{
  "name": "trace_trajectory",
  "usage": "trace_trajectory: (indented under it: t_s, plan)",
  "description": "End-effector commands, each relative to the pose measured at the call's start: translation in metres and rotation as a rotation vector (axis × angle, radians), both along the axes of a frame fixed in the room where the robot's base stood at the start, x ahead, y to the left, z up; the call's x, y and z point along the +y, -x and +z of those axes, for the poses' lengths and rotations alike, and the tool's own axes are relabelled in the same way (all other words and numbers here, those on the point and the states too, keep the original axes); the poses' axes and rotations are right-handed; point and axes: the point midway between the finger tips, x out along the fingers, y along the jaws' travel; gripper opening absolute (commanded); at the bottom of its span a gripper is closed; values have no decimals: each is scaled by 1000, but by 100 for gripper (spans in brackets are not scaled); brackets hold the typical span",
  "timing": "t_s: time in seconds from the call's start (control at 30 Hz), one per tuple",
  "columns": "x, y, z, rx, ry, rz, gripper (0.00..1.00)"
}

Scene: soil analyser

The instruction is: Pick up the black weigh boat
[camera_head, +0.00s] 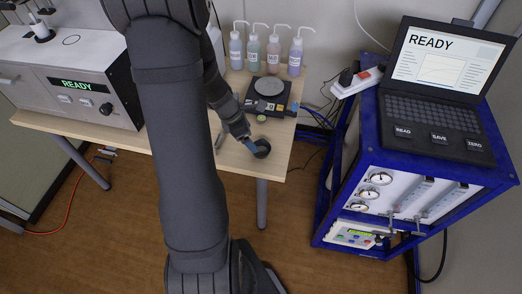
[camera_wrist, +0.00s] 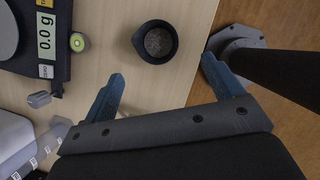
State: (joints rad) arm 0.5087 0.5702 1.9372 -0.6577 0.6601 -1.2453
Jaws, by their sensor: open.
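The black weigh boat (camera_wrist: 155,42) is a small round black dish with a short lip, holding a grey-brown granular material. It rests on the light wooden table near the edge, and in the head view it (camera_head: 262,149) is at the table's front right. My gripper (camera_wrist: 163,82) is open, its two blue fingers spread apart. In the wrist view the boat lies just beyond the fingertips, between their lines, and nothing is held. In the head view my gripper (camera_head: 254,147) is right beside the boat and partly overlaps it.
A balance (camera_head: 268,88) reading 0.0 g stands behind the boat, with a small green-topped round item (camera_wrist: 78,42) beside it. Several wash bottles (camera_head: 273,52) stand at the back. A blue-framed cart (camera_head: 365,150) with a laptop is to the right. The table edge is close to the boat.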

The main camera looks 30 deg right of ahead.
Motion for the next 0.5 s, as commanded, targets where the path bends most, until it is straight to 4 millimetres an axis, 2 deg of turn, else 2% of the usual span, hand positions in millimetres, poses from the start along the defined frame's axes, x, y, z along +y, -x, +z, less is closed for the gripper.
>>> trace_trajectory:
  t_s: [0.1, 0.2, 0.5]
  plan:
    - [-7, 3, -20, 3, -2, 0, 85]
    - [-12, 4, -30, 2, -1, -1, 85]
    - [-19, 4, -46, 0, 0, -1, 85]
